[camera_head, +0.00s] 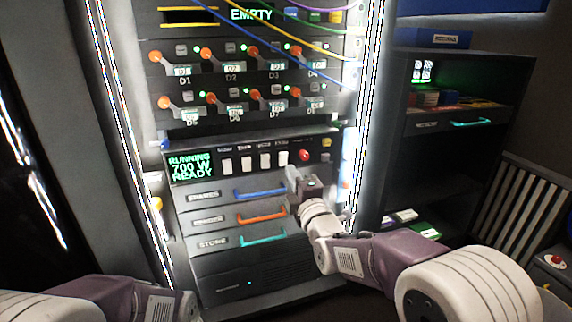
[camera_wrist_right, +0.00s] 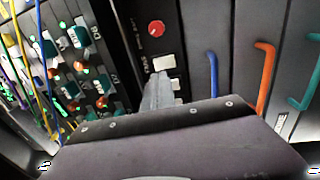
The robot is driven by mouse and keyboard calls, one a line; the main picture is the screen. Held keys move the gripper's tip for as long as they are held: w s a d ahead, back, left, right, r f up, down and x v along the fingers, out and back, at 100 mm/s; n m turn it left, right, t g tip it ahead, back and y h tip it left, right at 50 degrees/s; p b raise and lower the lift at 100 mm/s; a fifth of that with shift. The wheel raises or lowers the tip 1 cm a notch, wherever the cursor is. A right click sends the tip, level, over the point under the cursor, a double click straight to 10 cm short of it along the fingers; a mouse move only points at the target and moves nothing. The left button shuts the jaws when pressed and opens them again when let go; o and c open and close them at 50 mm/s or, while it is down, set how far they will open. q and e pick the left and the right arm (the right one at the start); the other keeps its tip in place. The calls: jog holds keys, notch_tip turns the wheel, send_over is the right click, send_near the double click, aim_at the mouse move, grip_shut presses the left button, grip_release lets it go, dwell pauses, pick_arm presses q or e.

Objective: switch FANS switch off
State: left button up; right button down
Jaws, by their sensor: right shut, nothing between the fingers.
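A row of several white rocker switches sits on the dark panel (camera_head: 215,180) beside the green "RUNNING 700 W READY" display (camera_head: 191,167). The rightmost rocker (camera_head: 283,158) seems to be the FANS switch, though its small label is hard to read. It seems to be the white rocker (camera_wrist_right: 163,63) just beyond the fingertips in the wrist view. My right gripper (camera_head: 291,174) is shut and empty, just below and right of that rocker. Its fingers (camera_wrist_right: 160,88) hide part of the neighbouring rockers in the wrist view; contact cannot be told. My left gripper is out of view.
A red knob (camera_head: 304,154) is right of the rockers. Below are drawers with blue (camera_head: 260,192), orange (camera_head: 261,217) and teal (camera_head: 262,239) handles. Orange-tipped toggles (camera_head: 207,53) and hanging cables (camera_head: 262,47) are above. A shelf unit (camera_head: 455,125) stands at right.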

aim_at(282, 157)
jog(key=x, duration=0.1)
jog(key=b+x, duration=0.1)
jog(key=x, duration=0.2)
jog(key=shift+w+f, duration=0.15)
jog(key=shift+f, duration=0.05)
jog(key=shift+w+a+r+b, duration=0.2)
jog(key=shift+w+b, duration=0.15)
jog(key=shift+w, duration=0.1)
